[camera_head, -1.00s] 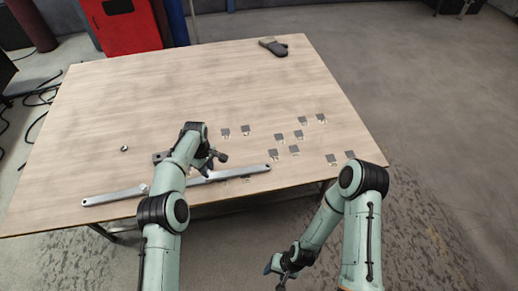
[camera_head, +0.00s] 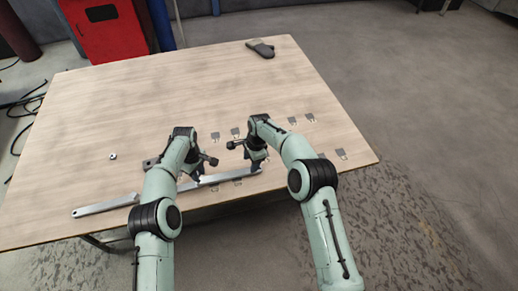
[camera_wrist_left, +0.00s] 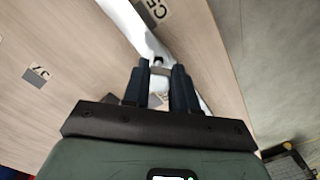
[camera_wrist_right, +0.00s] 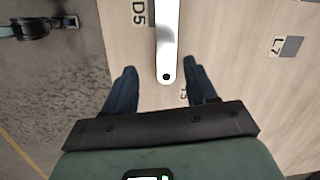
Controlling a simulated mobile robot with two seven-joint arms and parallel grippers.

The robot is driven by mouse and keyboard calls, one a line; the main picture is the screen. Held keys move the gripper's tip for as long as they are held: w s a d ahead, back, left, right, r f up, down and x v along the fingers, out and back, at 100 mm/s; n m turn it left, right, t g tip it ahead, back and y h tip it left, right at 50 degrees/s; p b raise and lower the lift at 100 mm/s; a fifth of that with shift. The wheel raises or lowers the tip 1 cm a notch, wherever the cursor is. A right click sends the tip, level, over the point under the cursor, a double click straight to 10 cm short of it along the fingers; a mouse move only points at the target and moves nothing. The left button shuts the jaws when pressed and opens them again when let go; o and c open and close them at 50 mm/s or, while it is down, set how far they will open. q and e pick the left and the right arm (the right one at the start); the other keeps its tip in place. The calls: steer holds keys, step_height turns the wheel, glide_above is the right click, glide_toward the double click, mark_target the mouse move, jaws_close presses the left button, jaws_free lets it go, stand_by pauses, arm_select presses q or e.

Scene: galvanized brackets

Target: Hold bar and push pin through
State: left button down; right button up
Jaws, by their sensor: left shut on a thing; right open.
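A long pale metal bar (camera_head: 105,206) lies along the table's near edge, its middle hidden by my left arm. My left gripper (camera_head: 197,178) is shut on the bar, which runs between its fingers in the left wrist view (camera_wrist_left: 161,82). My right gripper (camera_head: 256,165) is open at the bar's right end. In the right wrist view the bar's rounded end (camera_wrist_right: 166,62) with a dark hole lies between the spread fingers, apart from both. A small ring-like part (camera_head: 113,156) and a dark block (camera_head: 150,163), partly behind my left arm, lie on the table. I cannot identify a pin.
Several small grey plates with labels, such as one plate (camera_head: 341,154), lie on the right of the wooden table (camera_head: 150,100). A dark tool-like object (camera_head: 261,48) lies at the far edge. A red cabinet (camera_head: 103,28) stands behind. The far table half is mostly clear.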

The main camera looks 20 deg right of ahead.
steer(key=w+d+r+m+h, duration=0.1)
steer(key=d+r+m+h, duration=0.1)
steer(key=d+r, duration=0.2)
steer(key=shift+g, duration=0.3)
steer(key=f, duration=1.1)
steer(key=shift+w+a+f, duration=0.1)
steer(key=shift+a+f, duration=0.05)
steer(key=shift+a, duration=0.1)
jaws_close()
arm_select(q)
steer(key=shift+f, duration=1.65)
stand_by(1.3)
steer(key=c, duration=0.8)
jaws_free()
